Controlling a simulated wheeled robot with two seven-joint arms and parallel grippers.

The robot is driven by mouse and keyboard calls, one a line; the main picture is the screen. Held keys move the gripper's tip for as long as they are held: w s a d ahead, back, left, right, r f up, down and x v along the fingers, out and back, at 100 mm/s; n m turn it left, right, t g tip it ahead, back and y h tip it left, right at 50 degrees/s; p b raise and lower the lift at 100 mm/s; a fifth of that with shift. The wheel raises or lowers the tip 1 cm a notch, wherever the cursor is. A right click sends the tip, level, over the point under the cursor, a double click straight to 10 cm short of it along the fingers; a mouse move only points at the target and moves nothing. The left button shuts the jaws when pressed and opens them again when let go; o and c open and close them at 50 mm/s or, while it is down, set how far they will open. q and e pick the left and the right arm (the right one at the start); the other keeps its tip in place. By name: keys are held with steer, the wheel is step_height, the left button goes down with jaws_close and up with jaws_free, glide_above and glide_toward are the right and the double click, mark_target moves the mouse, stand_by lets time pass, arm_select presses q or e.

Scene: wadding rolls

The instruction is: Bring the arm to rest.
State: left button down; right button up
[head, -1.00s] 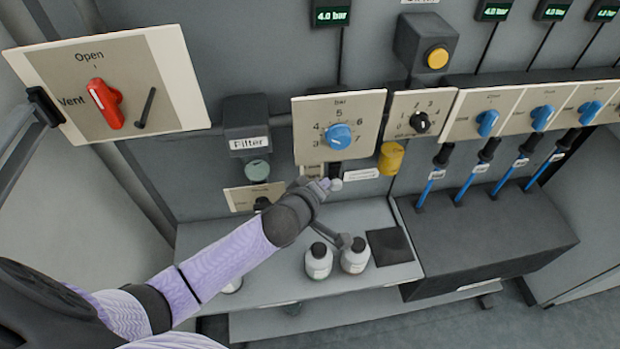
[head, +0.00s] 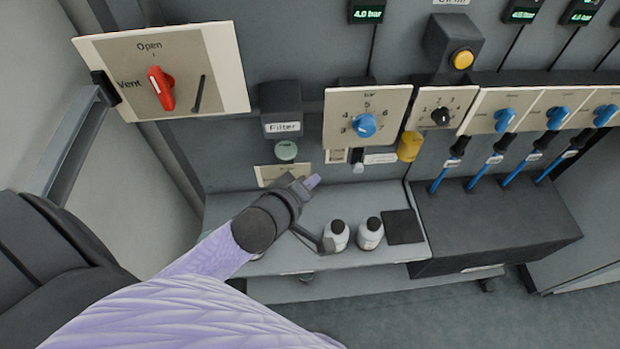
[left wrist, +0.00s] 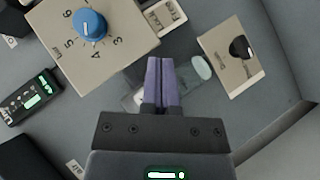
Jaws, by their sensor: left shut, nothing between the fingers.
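My left arm comes in from the lower left of the head view in a light purple sleeve. Its gripper (head: 312,181) is in the air above the grey shelf, below the bar dial panel. In the left wrist view the two purple fingers (left wrist: 160,82) are together with nothing between them. The blue bar dial (head: 364,125) is on its beige panel and also shows in the left wrist view (left wrist: 90,25). The gripper stands apart from the panel. My right gripper is in neither view.
Two white bottles (head: 370,234) with dark caps stand on the shelf (head: 290,262) close to my arm. A red Open/Vent handle (head: 161,88) is at the upper left. Blue hoses (head: 445,174) run down at the right.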

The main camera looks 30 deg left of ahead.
arm_select(q)
steer(key=s+a+f+m+g+b, duration=0.1)
steer(key=s+f+m+g, duration=0.1)
steer(key=s+f, duration=0.35)
steer(key=s+a+f+m+g+y+b, duration=0.1)
steer(key=s+f+m+g, duration=0.1)
steer(key=f, duration=0.7)
steer(key=s+f+m+g, duration=0.2)
steer(key=s+f, duration=0.2)
steer(key=f, duration=0.4)
steer(key=s+f+m+g+b, duration=0.1)
steer(key=s+f+m+g, duration=0.2)
steer(key=s, duration=0.7)
steer(key=s+d+f+m+g+b, duration=0.1)
steer(key=s+f+m+g, duration=0.2)
steer(key=s+f, duration=0.4)
steer(key=s+m, duration=0.1)
steer(key=s, duration=0.3)
steer(key=shift+s+d+f+m, duration=0.15)
steer(key=shift+d+f+m, duration=0.05)
steer(key=shift+f+m, duration=0.2)
